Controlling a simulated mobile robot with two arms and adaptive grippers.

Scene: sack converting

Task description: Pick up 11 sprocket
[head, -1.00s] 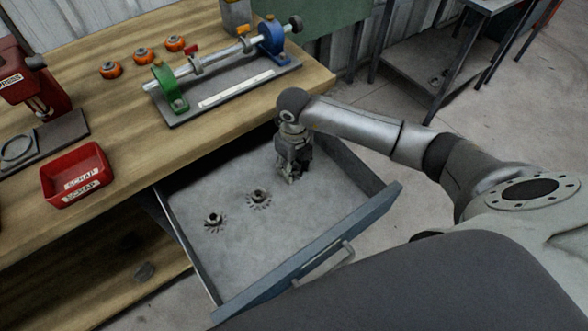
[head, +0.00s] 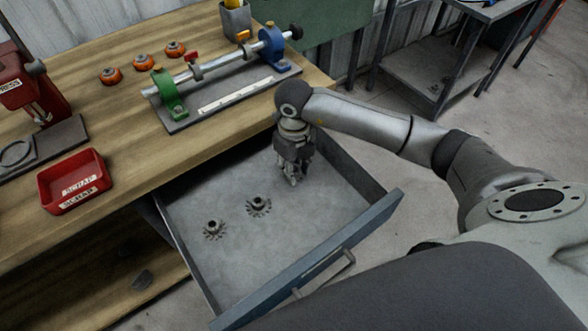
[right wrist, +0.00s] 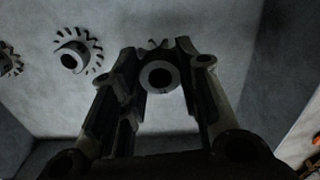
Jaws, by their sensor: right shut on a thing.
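Two toothed sprockets with raised hubs lie apart on the floor of the open drawer (head: 225,262): one sprocket (head: 259,204) near its middle and another sprocket (head: 213,228) to the left. My right gripper (head: 293,180) is low in the drawer, right of both. In the right wrist view the right gripper (right wrist: 160,70) is shut on a third sprocket (right wrist: 158,77), its round hub between the fingers and a few teeth showing behind. The head view mostly hides this held sprocket. The two loose sprockets also show in the right wrist view (right wrist: 76,57). My left gripper is not in view.
The wooden bench (head: 115,190) above the drawer holds a red scrap bin (head: 72,180), a shaft fixture (head: 215,72) and several orange round parts (head: 143,62). The drawer walls and its blue front (head: 325,265) surround the gripper. The drawer's front left floor is clear.

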